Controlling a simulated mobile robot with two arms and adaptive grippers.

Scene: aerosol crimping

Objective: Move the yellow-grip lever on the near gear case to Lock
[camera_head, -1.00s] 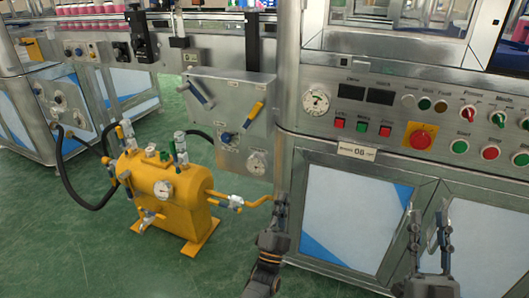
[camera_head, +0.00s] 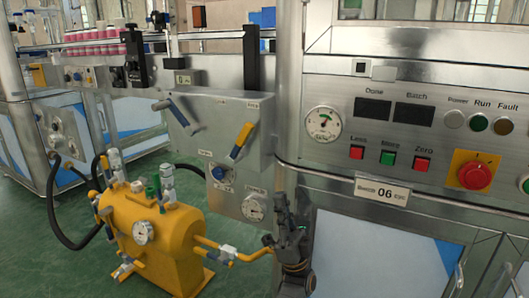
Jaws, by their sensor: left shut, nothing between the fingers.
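The near gear case (camera_head: 205,143) is a grey metal box left of the control cabinet. Its yellow-grip lever (camera_head: 244,134) is on the upper right of the front face. My left gripper (camera_head: 283,203) is upright below and to the right of the lever, by the cabinet's lower left corner. It is shut, empty and apart from the lever. At most a grey sliver of my right gripper shows at the bottom right edge.
A second lever (camera_head: 177,113), a blue knob (camera_head: 221,173) and a small gauge (camera_head: 254,207) share the case front. A yellow tank (camera_head: 165,240) with pipes stands below. The control cabinet (camera_head: 300,150), with buttons and a red stop knob (camera_head: 474,176), fills the right.

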